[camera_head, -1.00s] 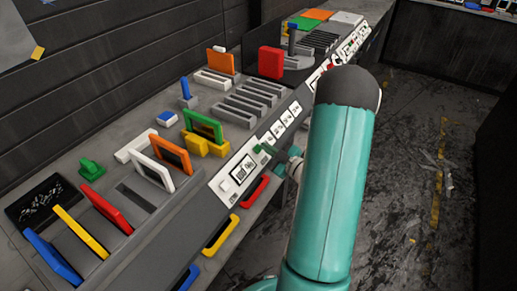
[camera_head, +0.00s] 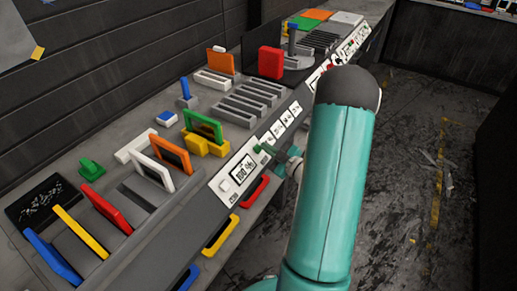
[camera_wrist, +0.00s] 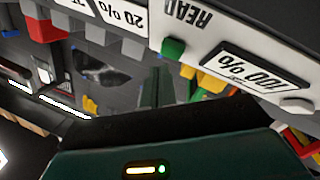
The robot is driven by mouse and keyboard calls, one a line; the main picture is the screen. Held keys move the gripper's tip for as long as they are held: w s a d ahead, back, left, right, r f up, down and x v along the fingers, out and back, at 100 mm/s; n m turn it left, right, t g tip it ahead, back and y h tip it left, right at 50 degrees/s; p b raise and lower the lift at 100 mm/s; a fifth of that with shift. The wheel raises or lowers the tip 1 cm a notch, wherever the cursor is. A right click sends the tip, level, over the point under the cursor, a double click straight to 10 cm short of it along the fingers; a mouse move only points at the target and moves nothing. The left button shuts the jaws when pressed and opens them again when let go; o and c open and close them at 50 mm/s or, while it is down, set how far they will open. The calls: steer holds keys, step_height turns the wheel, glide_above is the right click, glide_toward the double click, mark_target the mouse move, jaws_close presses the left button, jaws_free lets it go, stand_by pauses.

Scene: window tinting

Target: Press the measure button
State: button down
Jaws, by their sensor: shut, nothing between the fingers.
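A white sloped control panel (camera_head: 233,185) runs along the bench's front edge. Its display (camera_head: 242,171) reads 100 %, and the display (camera_wrist: 258,72) shows the same upside down in the wrist view. A green button (camera_wrist: 173,48) sits beside the word READ. A pale button (camera_wrist: 297,105) is on the display's other side; it also shows in the head view (camera_head: 225,184). No label reading "measure" is legible. My gripper (camera_head: 268,149) is shut and empty, close to the panel beside the display. Its dark green fingers (camera_wrist: 158,80) point towards the green button; I cannot tell whether they touch it.
Upright coloured frames, a white frame (camera_head: 153,170) among them, stand in slots behind the panel. A red block (camera_head: 271,62) stands farther back. Coloured handles, including a yellow one (camera_head: 221,235), stick out below the panel. The floor at right is open.

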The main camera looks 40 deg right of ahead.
steer(key=shift+w, duration=0.1)
steer(key=shift+w+a+f, duration=0.15)
steer(key=shift+w+f, duration=0.05)
steer(key=shift+f, duration=0.1)
steer(key=shift+w+a+f, duration=0.1)
steer(key=shift+w+f, duration=0.2)
steer(key=shift+f, duration=0.05)
stand_by(0.8)
steer(key=shift+r, duration=0.1)
steer(key=shift+s+d+r, duration=0.25)
steer(key=shift+s+r, duration=0.3)
steer(key=shift+s, duration=0.05)
steer(key=s+r, duration=0.1)
steer(key=s+d+r, duration=0.1)
steer(key=s+r, duration=0.1)
steer(key=shift+s+d+r, duration=0.1)
steer(key=shift+s+r, duration=0.05)
steer(key=shift+r, duration=0.1)
stand_by(0.4)
stand_by(0.8)
